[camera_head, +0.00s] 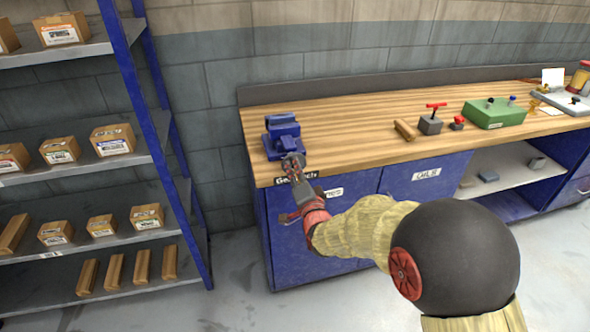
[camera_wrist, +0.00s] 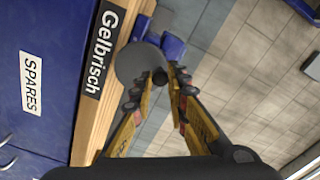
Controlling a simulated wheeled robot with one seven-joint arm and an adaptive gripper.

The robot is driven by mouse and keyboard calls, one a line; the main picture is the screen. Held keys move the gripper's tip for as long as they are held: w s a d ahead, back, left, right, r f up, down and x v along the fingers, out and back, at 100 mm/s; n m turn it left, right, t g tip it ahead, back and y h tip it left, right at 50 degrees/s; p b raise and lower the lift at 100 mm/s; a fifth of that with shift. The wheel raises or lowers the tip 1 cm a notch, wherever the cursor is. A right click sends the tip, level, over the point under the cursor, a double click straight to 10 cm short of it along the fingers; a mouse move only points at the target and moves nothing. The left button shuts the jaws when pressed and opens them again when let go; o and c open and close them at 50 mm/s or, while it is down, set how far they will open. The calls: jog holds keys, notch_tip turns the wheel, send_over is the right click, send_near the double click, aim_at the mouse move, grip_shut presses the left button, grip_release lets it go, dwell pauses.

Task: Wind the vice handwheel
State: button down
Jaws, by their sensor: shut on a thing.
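The blue vice (camera_head: 283,138) stands on the left end of the wooden bench top, at its front edge. In the wrist view a corner of its blue body (camera_wrist: 173,46) shows behind the handwheel. The handwheel (camera_wrist: 136,62) is a grey disc with a small dark knob (camera_wrist: 160,76) near its rim. My gripper (camera_wrist: 160,82) has its two fingers closed in on the knob, one on each side. In the head view my gripper (camera_head: 293,166) is at the front of the vice and hides most of the wheel.
The bench top (camera_head: 350,130) carries a wooden block (camera_head: 405,130), a grey block with a red T-handle (camera_head: 431,122) and a green box (camera_head: 495,113) further right. Blue cabinet doors (camera_head: 345,226) lie below. A blue shelf rack (camera_head: 150,120) with cartons stands at the left.

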jog(key=shift+r, duration=0.1)
jog(key=shift+a+f+n, duration=0.1)
jog(key=shift+a+n, duration=0.1)
jog(key=shift+n, duration=0.65)
jog(key=shift+a+f+n, duration=0.1)
jog(key=shift+a+n, duration=0.1)
jog(key=shift+n, duration=0.65)
jog(key=shift+s+a+f+n, duration=0.1)
jog(key=shift+a+f+n, duration=0.05)
jog(key=shift+n, duration=0.75)
jog(key=shift+s+a+f+n, duration=0.1)
jog(key=shift+a+f+n, duration=0.05)
jog(key=shift+n, duration=0.75)
jog(key=shift+a+f+n, duration=0.1)
jog(key=shift+f+n, duration=0.1)
jog(key=shift+n, duration=0.65)
jog(key=shift+a+f+n, duration=0.1)
jog(key=shift+f+n, duration=0.1)
jog(key=shift+n, duration=0.65)
